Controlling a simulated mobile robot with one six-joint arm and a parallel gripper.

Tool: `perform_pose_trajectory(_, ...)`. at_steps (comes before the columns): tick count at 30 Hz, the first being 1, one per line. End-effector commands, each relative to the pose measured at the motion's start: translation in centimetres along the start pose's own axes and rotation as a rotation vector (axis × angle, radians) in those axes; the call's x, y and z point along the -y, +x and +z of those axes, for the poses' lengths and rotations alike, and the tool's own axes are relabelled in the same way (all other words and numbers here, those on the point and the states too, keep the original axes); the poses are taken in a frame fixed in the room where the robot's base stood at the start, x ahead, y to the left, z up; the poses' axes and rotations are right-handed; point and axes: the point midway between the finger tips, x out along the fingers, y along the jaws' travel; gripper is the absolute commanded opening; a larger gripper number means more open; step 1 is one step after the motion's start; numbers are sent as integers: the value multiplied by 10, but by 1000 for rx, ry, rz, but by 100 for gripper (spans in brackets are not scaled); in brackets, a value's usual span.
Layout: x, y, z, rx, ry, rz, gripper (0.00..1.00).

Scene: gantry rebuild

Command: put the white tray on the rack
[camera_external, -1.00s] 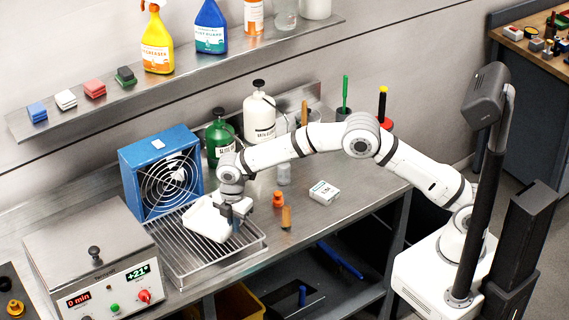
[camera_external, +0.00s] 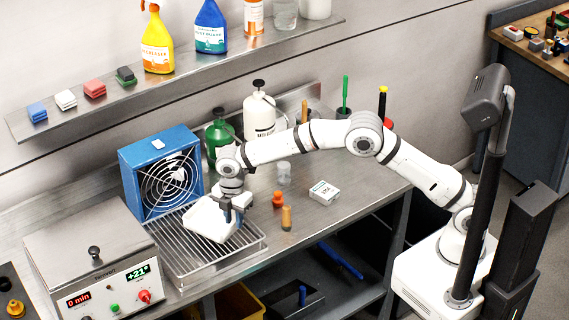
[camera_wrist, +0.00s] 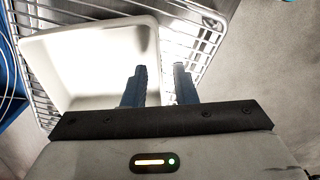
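The white tray (camera_external: 205,222) lies on the wire rack (camera_external: 188,262), a metal grid on the bench in front of the blue fan. In the wrist view the tray (camera_wrist: 85,62) fills the upper left, with the rack's wires (camera_wrist: 180,45) beyond its right wall. My gripper (camera_external: 229,214) is at the tray's right side. In the wrist view the two fingers of my gripper (camera_wrist: 160,78) stand apart, the left one over the tray's inside and the right one outside its wall. A gap shows between them. The fingertips' depth against the rim is hard to tell.
The blue fan (camera_external: 160,172) stands behind the rack. The bath with a steel lid (camera_external: 85,245) is to the left.

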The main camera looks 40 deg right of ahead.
Motion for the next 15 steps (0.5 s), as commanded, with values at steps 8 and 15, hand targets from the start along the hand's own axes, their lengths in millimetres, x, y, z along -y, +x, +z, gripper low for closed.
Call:
perform_pose_trajectory(8, -1, -61, 0, -2, 0, 4, 25)
perform_pose_trajectory(15, 0, -92, 0, -1, 0, 2, 25)
